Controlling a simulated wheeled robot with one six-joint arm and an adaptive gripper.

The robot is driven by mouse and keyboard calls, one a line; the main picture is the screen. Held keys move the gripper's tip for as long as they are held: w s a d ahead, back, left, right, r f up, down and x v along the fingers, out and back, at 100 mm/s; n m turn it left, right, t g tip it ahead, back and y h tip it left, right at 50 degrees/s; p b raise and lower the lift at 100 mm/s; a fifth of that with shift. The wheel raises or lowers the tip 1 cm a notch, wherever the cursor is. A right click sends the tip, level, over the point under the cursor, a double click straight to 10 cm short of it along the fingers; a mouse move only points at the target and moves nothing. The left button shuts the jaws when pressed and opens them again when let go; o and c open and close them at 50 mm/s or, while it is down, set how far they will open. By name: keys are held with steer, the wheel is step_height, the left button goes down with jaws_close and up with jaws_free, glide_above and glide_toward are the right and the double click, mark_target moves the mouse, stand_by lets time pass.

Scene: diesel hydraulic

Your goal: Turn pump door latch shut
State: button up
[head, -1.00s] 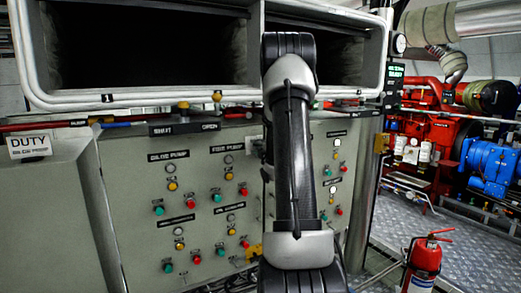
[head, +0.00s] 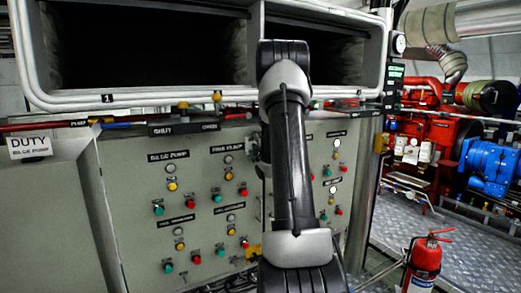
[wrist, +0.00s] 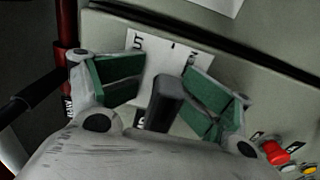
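In the wrist view, my gripper (wrist: 163,88) is open, with its green-padded fingers spread on either side of a dark grey upright bar, seemingly the latch handle (wrist: 165,100). The handle stands between the pads, closer to the right one; I cannot tell whether it touches. Behind it is a white plate (wrist: 150,55) with partly hidden black lettering. In the head view, my arm hides the gripper and the latch. A dark label strip (head: 185,129) there, seemingly reading SHUT and OPEN, lies left of my arm on the grey panel.
The grey panel (head: 130,200) carries several coloured buttons and lamps; a red button (wrist: 272,152) is close to the right finger. A red fire extinguisher (head: 424,262) and red and blue machinery (head: 490,165) stand to the right. Grated floor (head: 400,225) is open between.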

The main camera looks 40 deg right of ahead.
steer(key=shift+c, duration=0.3)
steer(key=shift+s+a, duration=0.15)
steer(key=shift+s, duration=0.35)
steer(key=c, duration=0.5)
steer(key=shift+v, duration=1.3)
jaws_close()
steer(key=shift+o, duration=1.1)
jaws_free()
steer(key=v, duration=1.2)
